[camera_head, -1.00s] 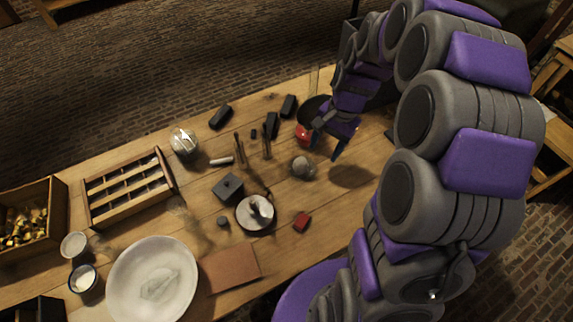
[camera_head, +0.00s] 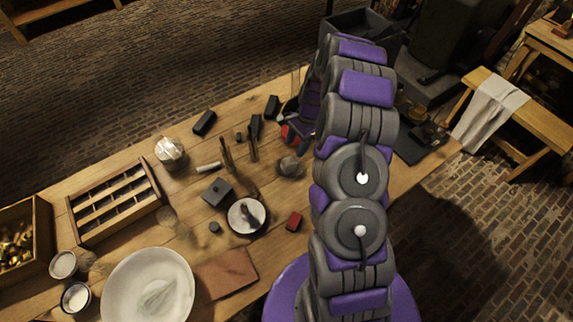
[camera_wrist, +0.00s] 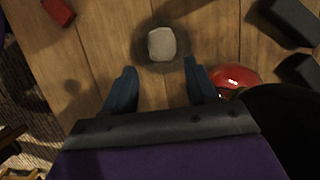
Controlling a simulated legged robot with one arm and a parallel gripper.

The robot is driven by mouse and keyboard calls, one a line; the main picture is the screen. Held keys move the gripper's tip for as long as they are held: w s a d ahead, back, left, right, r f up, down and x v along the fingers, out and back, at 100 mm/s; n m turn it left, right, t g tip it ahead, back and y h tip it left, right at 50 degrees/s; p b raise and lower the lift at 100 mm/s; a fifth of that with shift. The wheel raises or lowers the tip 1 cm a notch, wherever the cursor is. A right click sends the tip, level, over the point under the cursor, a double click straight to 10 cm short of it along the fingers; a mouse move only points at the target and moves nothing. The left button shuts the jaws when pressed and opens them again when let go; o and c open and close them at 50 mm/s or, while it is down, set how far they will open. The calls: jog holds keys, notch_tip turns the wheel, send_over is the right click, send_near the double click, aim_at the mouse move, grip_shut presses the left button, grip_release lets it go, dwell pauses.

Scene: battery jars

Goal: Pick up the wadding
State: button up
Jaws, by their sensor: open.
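A pale grey-white lump, which looks like the wadding (camera_wrist: 162,44), sits in a round dark or glassy surround on the wooden table in the wrist view. In the head view the wadding (camera_head: 290,167) shows as a grey lump beside my arm, partly blurred. My gripper (camera_wrist: 160,86) is open and empty. Its two blue fingers point toward the lump, which lies just beyond the fingertips and between their lines. In the head view my gripper (camera_head: 298,126) is partly hidden by my own arm, above and behind the lump.
A red round object (camera_wrist: 235,77) lies close to the right finger. Black blocks (camera_wrist: 290,20) are at the right, and a red block (camera_wrist: 58,12) at the upper left. A white bowl (camera_head: 148,285), a slotted wooden tray (camera_head: 113,200) and a crumpled white item (camera_head: 170,151) are further left.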

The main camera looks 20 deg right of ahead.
aim_at(289, 160)
jog(key=b+x, duration=0.1)
jog(key=x, duration=0.3)
jog(key=shift+a+f, duration=0.25)
jog(key=shift+b+x, duration=0.7)
jog(key=shift+x, duration=2.4)
jog(key=shift+w, duration=0.1)
jog(key=c, duration=0.8)
